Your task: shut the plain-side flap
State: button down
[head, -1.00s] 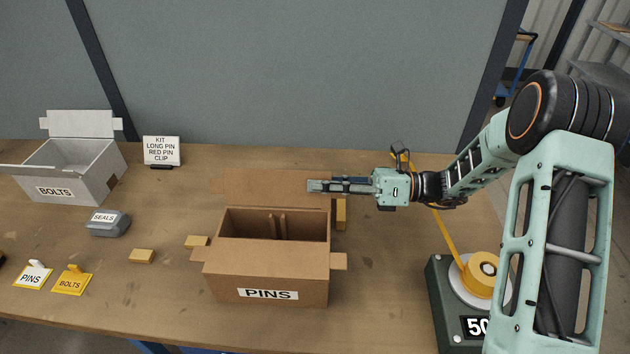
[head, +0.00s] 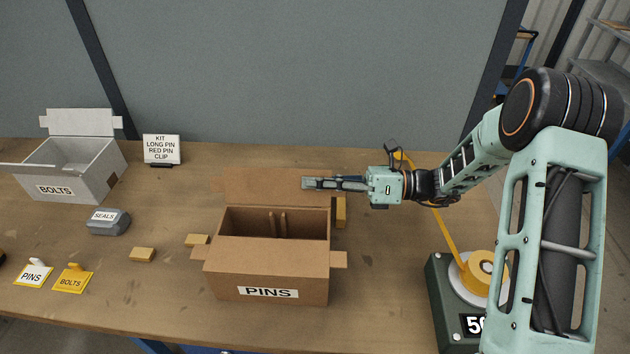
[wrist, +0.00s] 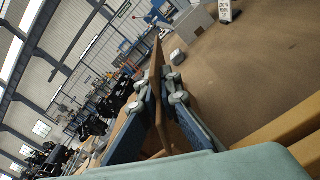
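The brown PINS carton (head: 225,285) stands on the bench with its labelled side facing me. Its front flap (head: 265,252) slopes up from the labelled side at the near edge of the opening. The plain-side flap (head: 262,187) on the far side is open, raised behind the opening. My gripper (head: 308,183) is at this flap's right end, its fingers pointing left. In the wrist view the brown board (wrist: 157,70) runs between my two fingers (wrist: 161,95), which are close together. Whether both fingers press on it I cannot tell.
A yellow block (head: 341,210) lies right of the carton, below my gripper. Small blocks (head: 142,255) lie to the left, with a SEALS container (head: 108,222) and a grey BOLTS carton (head: 95,185). A scale with a yellow tape roll (head: 483,272) stands right.

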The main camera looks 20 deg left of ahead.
aim_at(314, 205)
jog(key=shift+s+n, duration=0.1)
jog(key=shift+n, duration=0.2)
jog(key=n, duration=0.1)
jog(key=s+n+b, duration=0.1)
jog(key=n, duration=0.1)
jog(key=s+n+b, duration=0.1)
jog(key=shift+d+r, duration=0.3)
jog(key=n, duration=0.1)
jog(key=s+n+b, duration=0.1)
jog(key=n, duration=0.1)
jog(key=s+n+b, duration=0.1)
jog(key=n, duration=0.1)
jog(key=shift+d+f, duration=0.15)
jog(key=shift+d, duration=0.1)
jog(key=n+b, duration=0.1)
jog(key=s+n, duration=0.1)
jog(key=f+n+b, duration=0.1)
jog(key=shift+s+d+n+b, duration=0.2)
jog(key=shift+s+n+b, duration=0.05)
jog(key=shift+n+b, duration=0.05)
jog(key=n+b, duration=0.1)
jog(key=n, duration=0.1)
jog(key=s+f+n+b, duration=0.1)
jog(key=n+b, duration=0.1)
jog(key=shift+s+d+f+n, duration=0.1)
jog(key=shift+s+d+n, duration=0.1)
jog(key=shift+n, duration=0.1)
jog(key=c, duration=2.2)
grip_release()
